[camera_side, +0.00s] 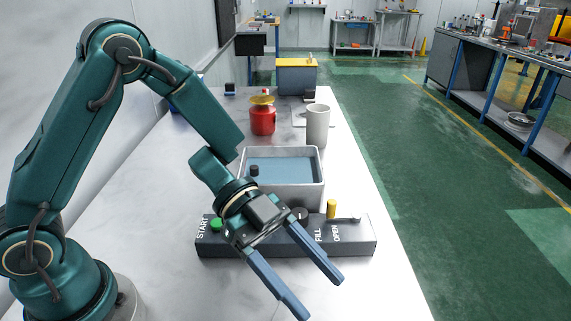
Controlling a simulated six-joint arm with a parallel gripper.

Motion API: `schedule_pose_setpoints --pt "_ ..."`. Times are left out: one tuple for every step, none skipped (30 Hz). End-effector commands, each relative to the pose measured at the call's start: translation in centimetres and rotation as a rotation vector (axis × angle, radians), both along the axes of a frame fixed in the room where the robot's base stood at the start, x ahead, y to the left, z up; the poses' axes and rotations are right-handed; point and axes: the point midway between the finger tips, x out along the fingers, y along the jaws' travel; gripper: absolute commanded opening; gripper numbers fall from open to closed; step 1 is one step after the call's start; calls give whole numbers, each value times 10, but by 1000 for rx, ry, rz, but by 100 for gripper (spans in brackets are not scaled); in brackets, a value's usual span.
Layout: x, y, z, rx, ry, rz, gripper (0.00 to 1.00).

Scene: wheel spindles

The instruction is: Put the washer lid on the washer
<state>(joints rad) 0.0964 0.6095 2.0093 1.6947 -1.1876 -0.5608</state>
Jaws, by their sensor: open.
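The washer (318,190) is a grey rectangular basin with a blue surface inside, in the middle of the table. Its dark control panel (358,246) in front reads START, FILL and OPEN. No lid covers the basin's top. A pale flat plate (299,116) lies behind it, partly hidden by a white cup; I cannot tell whether this is the washer lid. My gripper (315,293) is open and empty, in front of the panel, with its fingers pointing down and right. My wrist hides part of the panel and the basin's front left.
A red can (262,119) with a yellow dish-like top and the white cup (318,125) stand behind the washer. A green button (215,224) and a yellow peg (331,209) rise from the panel. The table is clear at left; its right edge is close.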

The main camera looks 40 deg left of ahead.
Motion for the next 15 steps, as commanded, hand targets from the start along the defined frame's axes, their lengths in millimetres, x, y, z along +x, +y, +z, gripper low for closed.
schedule_pose_setpoints --pt "0 0 5 -1 -3 -1 69" --pt "0 0 6 0 -3 -1 69" --pt "0 0 9 0 -3 -1 69" --pt "0 0 10 0 -2 -1 69" --pt "0 0 11 1 -3 3 69" --pt "3 0 13 5 -13 16 69" --pt "7 0 14 9 -26 35 69" --pt "13 1 16 18 -45 60 69" --pt "23 3 20 32 -81 112 69" --pt "33 5 24 46 -113 162 69" --pt "44 9 29 62 -149 222 69" --pt "61 16 36 91 -199 317 69" --pt "74 24 44 113 -237 396 69" --pt "86 33 52 138 -271 480 69" --pt "100 48 62 173 -308 594 69"
